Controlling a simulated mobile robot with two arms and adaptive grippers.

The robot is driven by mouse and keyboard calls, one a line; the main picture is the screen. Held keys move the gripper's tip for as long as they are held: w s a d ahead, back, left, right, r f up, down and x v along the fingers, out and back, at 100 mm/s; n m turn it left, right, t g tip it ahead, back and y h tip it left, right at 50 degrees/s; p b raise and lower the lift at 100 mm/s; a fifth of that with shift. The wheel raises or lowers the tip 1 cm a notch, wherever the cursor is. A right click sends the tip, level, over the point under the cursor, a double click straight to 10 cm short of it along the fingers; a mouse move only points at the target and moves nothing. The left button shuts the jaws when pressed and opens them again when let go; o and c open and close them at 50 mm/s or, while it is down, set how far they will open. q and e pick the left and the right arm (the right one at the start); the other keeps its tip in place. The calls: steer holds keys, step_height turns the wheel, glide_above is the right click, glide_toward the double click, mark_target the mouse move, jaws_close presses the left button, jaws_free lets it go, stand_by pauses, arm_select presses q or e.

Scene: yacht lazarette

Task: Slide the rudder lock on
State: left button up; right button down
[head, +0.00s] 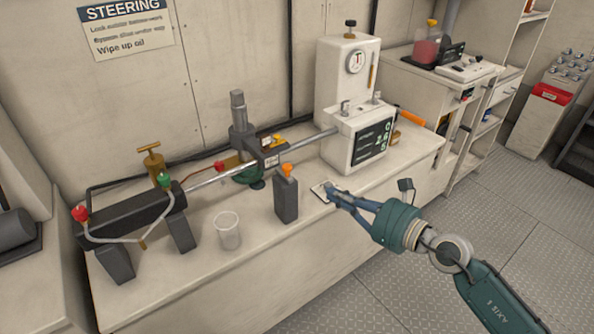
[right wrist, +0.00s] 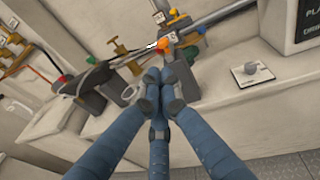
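A dark upright block with an orange knob, which looks like the rudder lock (head: 286,200), stands on the bench in front of the steel rod (head: 210,176). In the right wrist view the block (right wrist: 185,82) is partly hidden behind my fingers. The rod runs from the dark cylinder (head: 125,217) on the left to the white unit on the right. My right gripper (head: 333,191) is to the right of the block, apart from it, above the bench. Its fingertips (right wrist: 163,78) are together with nothing seen between them. My left gripper is not in view.
A clear cup (head: 228,231) stands left of the block. A small pale plate (right wrist: 252,72) with a knob lies on the bench (head: 400,165) by my right gripper. The white unit (head: 356,135) with a display stands behind. The front bench edge is clear.

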steer(key=shift+r, duration=0.1)
steer(key=b, duration=0.4)
glide_toward(287, 170)
steer(key=x, duration=0.6)
steer(key=shift+w+a, duration=0.25)
steer(key=shift+a, duration=0.05)
